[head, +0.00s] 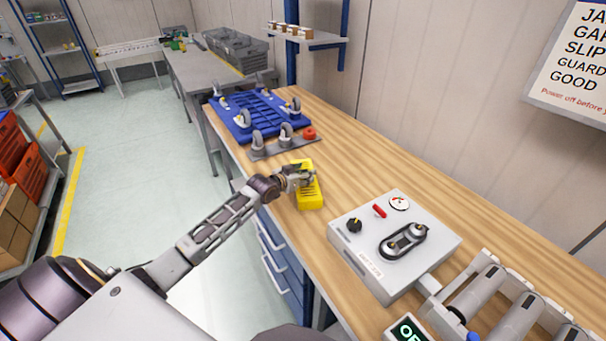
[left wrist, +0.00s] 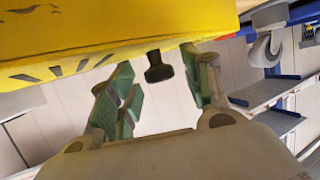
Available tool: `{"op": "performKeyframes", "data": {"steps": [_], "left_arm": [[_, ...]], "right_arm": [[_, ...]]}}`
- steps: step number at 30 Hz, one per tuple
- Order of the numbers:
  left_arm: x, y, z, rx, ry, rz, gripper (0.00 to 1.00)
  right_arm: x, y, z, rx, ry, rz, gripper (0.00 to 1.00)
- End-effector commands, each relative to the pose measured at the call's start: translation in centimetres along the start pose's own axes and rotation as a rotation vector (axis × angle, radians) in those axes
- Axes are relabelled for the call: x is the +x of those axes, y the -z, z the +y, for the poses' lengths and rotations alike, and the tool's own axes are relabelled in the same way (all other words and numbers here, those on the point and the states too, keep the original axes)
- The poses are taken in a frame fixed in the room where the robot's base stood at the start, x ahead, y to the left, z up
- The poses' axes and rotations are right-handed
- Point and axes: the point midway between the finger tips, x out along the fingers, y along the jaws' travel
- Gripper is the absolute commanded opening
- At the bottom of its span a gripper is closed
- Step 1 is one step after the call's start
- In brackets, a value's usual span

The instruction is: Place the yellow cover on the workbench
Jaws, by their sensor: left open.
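The yellow cover (head: 308,193) is a block-like piece with dark slots. In the head view it appears to rest on the wooden workbench (head: 345,160), near its left edge. My left gripper (head: 304,178) is open at the cover, overlapping its top in this view. In the left wrist view the yellow cover (left wrist: 100,35) fills the upper left, close to the camera. The left gripper's green fingers (left wrist: 160,90) are spread, with a dark knob (left wrist: 158,67) between them. I cannot tell whether they touch the cover. My right gripper is in neither view.
A grey plate with clamps (head: 285,142) and a blue fixture (head: 255,112) lie behind the cover. Bare wood lies to the cover's right.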

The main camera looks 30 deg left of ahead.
Motion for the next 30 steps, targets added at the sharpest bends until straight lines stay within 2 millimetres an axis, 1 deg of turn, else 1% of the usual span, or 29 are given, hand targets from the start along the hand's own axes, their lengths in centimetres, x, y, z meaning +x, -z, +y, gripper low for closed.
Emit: {"op": "performKeyframes", "data": {"steps": [5,11,30], "left_arm": [[-0.1,0.2,0.0,0.0,0.0,0.001,0.49],[-0.8,0.1,-0.1,-0.001,0.0,-0.001,0.49],[-5.5,0.1,0.0,0.0,0.0,-0.001,0.49]], "right_arm": [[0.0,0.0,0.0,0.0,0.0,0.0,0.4],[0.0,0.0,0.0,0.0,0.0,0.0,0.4],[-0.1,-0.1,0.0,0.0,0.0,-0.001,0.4]]}}
